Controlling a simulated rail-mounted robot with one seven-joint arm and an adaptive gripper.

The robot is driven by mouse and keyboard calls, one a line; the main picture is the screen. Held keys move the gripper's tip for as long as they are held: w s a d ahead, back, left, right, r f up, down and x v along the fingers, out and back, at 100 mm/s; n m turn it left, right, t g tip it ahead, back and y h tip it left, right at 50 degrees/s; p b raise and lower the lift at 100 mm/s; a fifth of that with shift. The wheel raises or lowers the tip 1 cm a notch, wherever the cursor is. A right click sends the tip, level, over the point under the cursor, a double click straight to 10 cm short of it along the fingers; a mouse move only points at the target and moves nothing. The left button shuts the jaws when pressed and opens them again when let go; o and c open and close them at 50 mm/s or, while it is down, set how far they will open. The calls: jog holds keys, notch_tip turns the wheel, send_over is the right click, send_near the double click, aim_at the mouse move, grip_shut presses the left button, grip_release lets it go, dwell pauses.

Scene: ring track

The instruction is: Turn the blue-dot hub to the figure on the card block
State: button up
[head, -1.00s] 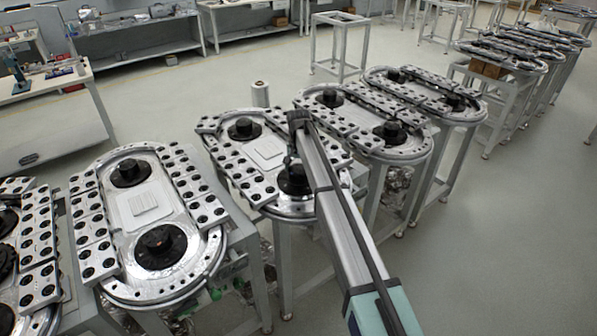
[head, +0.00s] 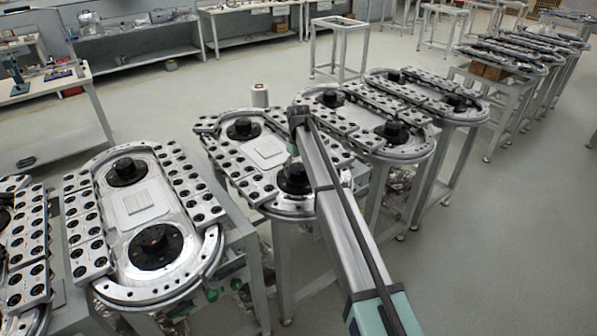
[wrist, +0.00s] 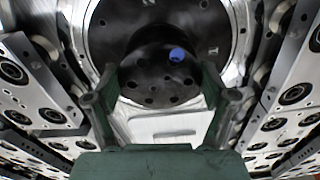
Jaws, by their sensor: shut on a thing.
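The blue-dot hub (wrist: 160,75) is a round black cylinder with several small holes, standing on a wider black disc. Its blue dot (wrist: 177,54) shows at the upper right of its face in the wrist view. My gripper (wrist: 162,85) has one finger on each side of the hub and is shut on it. In the head view the hub (head: 293,177) is partly hidden by my arm. The pale card block (head: 264,152) lies in the middle of the same ring track; no figure on it is legible. Small pale marks on the disc (wrist: 212,53) show in the wrist view.
Silver rails with black rollers flank the hub (wrist: 40,85) on both sides. A second black hub (head: 243,129) stands at the track's far end. Similar ring tracks stand close on the left (head: 140,225) and right (head: 390,140). Open floor lies at the right.

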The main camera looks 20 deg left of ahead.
aim_at(299, 168)
jog(key=n+b, duration=0.1)
jog(key=n, duration=0.5)
jog(key=shift+f+n, duration=0.1)
jog(key=shift+n, duration=0.2)
dwell(0.4)
jog(key=o, duration=1)
notch_tip(299, 168, up, 12)
jog(key=shift+r, duration=0.1)
